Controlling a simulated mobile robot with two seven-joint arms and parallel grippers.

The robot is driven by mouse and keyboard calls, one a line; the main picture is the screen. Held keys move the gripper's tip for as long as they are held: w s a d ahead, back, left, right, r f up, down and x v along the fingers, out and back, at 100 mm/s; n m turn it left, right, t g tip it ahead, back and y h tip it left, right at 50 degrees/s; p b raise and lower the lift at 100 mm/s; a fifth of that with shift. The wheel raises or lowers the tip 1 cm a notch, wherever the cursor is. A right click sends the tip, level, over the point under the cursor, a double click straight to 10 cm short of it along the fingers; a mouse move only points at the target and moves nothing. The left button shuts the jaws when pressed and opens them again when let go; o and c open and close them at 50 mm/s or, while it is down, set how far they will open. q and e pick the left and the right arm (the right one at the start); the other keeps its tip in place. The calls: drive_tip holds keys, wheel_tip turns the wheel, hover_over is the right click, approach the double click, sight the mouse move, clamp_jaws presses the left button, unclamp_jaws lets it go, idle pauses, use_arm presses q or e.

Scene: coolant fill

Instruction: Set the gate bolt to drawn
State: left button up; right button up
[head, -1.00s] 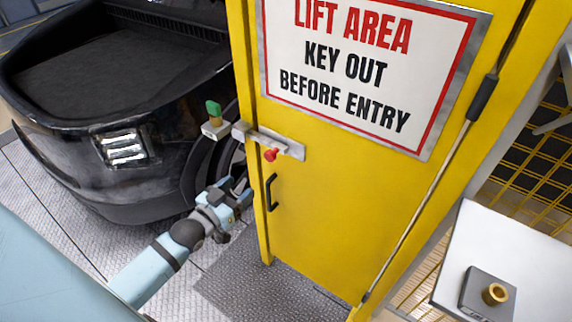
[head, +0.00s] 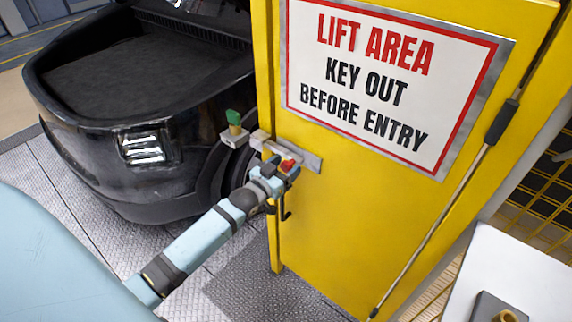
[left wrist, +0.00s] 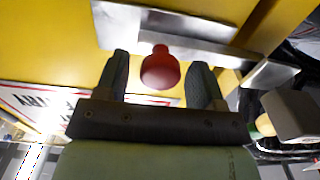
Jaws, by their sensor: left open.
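The gate bolt is a grey metal bar on a plate (head: 312,163) on the yellow gate (head: 360,215), with a red knob (head: 287,165). In the left wrist view the red knob (left wrist: 160,68) stands between the two fingers of my left gripper (left wrist: 162,85), with a gap on each side. The bolt bar (left wrist: 200,48) runs behind the knob toward the gate's edge. My left gripper (head: 283,163) is open at the knob in the head view and hides part of the bolt. My right gripper is not in view.
A green key-like piece (head: 233,118) sits on a grey block beside the gate edge. A black car (head: 140,110) stands at left. A white table (head: 500,265) is at lower right.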

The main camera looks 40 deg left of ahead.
use_arm(q)
drive_tip(key=shift+w, duration=0.25)
clamp_jaws()
drive_tip(key=d, duration=0.1)
drive_tip(key=d+p, duration=0.1)
drive_tip(key=d, duration=0.1)
drive_tip(key=d+p, duration=0.1)
drive_tip(key=d, duration=0.1)
drive_tip(key=shift+s+d, duration=0.2)
drive_tip(key=shift+s, duration=0.05)
drive_tip(key=shift+c, duration=2)
unclamp_jaws()
drive_tip(key=o, duration=0.4)
drive_tip(key=shift+d, duration=0.1)
drive_tip(key=shift+c, duration=0.2)
drive_tip(key=shift+o, duration=0.2)
